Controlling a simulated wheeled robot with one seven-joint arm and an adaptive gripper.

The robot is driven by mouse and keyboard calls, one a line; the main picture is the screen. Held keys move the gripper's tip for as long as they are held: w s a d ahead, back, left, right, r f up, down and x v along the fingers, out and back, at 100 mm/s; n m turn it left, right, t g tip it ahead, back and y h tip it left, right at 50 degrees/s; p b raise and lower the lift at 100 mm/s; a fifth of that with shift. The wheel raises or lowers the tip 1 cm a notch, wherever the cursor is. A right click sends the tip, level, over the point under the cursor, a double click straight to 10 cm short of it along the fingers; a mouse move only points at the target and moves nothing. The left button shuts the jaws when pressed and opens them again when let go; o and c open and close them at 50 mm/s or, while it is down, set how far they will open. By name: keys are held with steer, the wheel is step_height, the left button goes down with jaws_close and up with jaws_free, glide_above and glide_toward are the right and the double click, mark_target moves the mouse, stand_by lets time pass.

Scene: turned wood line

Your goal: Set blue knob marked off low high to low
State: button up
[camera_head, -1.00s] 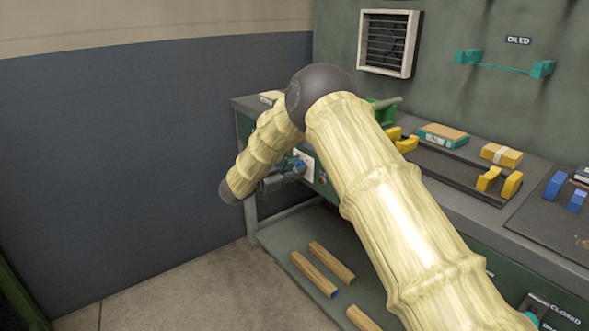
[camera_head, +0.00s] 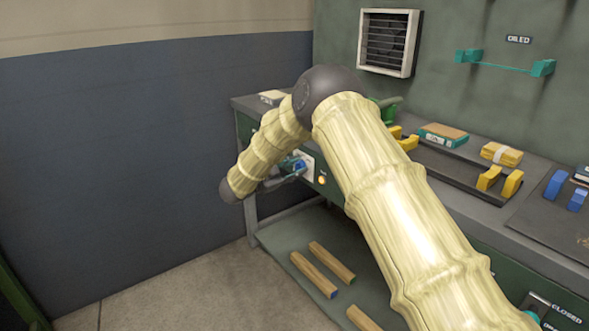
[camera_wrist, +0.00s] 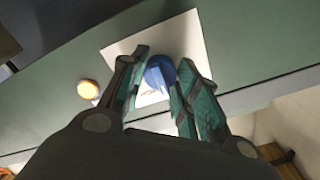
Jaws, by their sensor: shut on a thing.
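The blue knob (camera_wrist: 158,74) sits on a pale square plate (camera_wrist: 192,36) on the bench's green front panel, in the wrist view. My gripper (camera_wrist: 164,88) has its teal-padded fingers on both sides of the knob and is shut on it. The marks on the plate are too small or hidden to read, so I cannot tell the knob's setting. In the head view the knob (camera_head: 299,165) shows small at the bench's left end, with my gripper (camera_head: 291,168) at it.
A round amber button or lamp (camera_wrist: 88,89) is beside the plate. Yellow blocks (camera_head: 501,155) and a boxed item (camera_head: 442,136) lie on the bench top. Wooden bars (camera_head: 321,270) lie on the lower shelf (camera_head: 290,240). The floor at left is clear.

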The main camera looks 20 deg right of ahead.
steer(key=o, duration=1)
steer(key=v, duration=1.2)
